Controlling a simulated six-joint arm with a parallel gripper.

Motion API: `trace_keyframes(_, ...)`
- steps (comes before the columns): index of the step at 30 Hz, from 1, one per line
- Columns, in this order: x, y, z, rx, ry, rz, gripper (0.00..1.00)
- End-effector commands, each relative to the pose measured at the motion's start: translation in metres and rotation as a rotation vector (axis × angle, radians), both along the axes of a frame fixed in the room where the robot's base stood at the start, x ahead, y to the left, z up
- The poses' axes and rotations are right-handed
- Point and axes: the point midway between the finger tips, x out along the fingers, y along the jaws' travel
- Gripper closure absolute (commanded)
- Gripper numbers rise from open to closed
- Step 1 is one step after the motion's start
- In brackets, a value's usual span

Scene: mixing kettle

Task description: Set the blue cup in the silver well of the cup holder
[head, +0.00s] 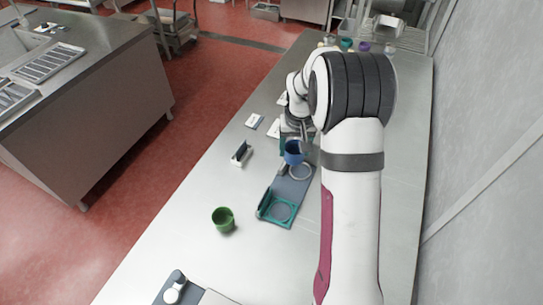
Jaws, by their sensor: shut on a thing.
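The blue cup (293,152) is upright at the far end of the cup holder, near the middle of the head view. My gripper (296,158) is shut on the blue cup; its fingers are small and partly hidden by the cup. The cup holder (269,202) is a grey-blue tray with a pale silver ring (300,171) at its far end and a teal square frame (279,211) at its near end. The cup appears above and just beyond the silver ring; I cannot tell how high it is.
A green cup (223,219) stands on the steel table left of the holder. A small dark-and-white block (241,153) and white cards (254,121) lie farther up. A grey device (176,290) is at the near edge. Several coloured cups stand at the far end.

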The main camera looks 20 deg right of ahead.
Motion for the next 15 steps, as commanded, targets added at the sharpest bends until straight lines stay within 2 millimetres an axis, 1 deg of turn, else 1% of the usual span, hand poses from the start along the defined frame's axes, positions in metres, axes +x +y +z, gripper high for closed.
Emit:
trace_keyframes(1,0.002,-0.012,-0.004,0.001,-0.003,0.045,0.84)
trace_keyframes(4,0.004,-0.027,-0.008,-0.002,-0.008,0.124,0.84)
trace_keyframes(8,0.005,-0.03,-0.02,-0.004,-0.008,0.151,0.84)
trace_keyframes(15,0.005,-0.029,-0.052,-0.004,-0.008,0.15,0.84)
